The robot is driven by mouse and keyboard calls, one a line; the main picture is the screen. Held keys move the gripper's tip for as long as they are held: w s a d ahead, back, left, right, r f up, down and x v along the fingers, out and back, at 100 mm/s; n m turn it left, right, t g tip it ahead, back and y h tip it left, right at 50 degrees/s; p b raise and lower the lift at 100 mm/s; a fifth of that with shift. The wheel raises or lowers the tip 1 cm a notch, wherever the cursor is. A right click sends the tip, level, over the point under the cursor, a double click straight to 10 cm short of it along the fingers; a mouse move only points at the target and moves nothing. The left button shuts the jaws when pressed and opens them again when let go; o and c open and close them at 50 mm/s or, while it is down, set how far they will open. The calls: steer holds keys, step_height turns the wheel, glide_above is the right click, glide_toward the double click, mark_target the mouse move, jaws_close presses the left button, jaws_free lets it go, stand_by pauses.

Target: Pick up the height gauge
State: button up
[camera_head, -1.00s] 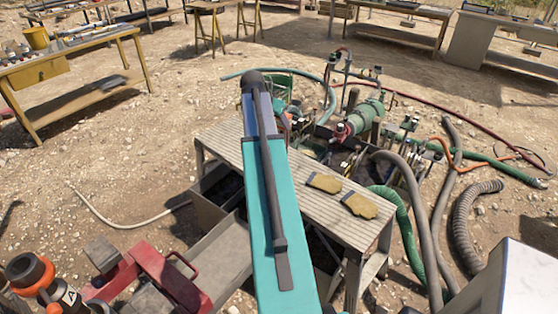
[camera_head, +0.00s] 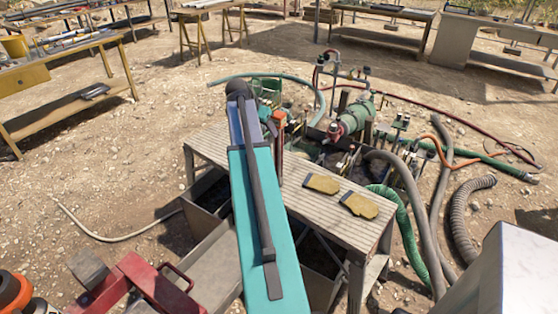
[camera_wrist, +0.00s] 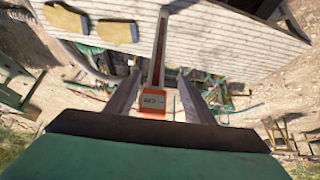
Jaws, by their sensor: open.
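The height gauge (camera_wrist: 153,102) shows in the wrist view with an orange labelled head and a slim grey column with a dark red strip running down toward the table. In the head view it stands upright (camera_head: 279,121) at the table's far side, just right of my arm. My gripper (camera_wrist: 158,80) is open, with one grey finger on each side of the gauge. I cannot tell whether either finger touches it. My arm hides part of the gripper in the head view.
The slatted table (camera_head: 325,211) carries two tan gloves (camera_head: 322,183) (camera_head: 359,205) right of the gauge. Pumps and hoses (camera_head: 352,118) crowd the ground behind it. A red metal frame (camera_head: 135,287) is at lower left. Bare table lies around the gloves.

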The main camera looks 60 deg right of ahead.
mark_target(276, 142)
steer(key=shift+p+x, duration=0.9)
steer(key=shift+x, duration=3.35)
steer(key=shift+s+f, duration=0.1)
steer(key=shift+p+x, duration=0.8)
steer(key=shift+x, duration=0.3)
steer(key=shift+s+p+x, duration=0.2)
steer(key=shift+p+x, duration=0.25)
steer(key=shift+x, duration=1)
jaws_close()
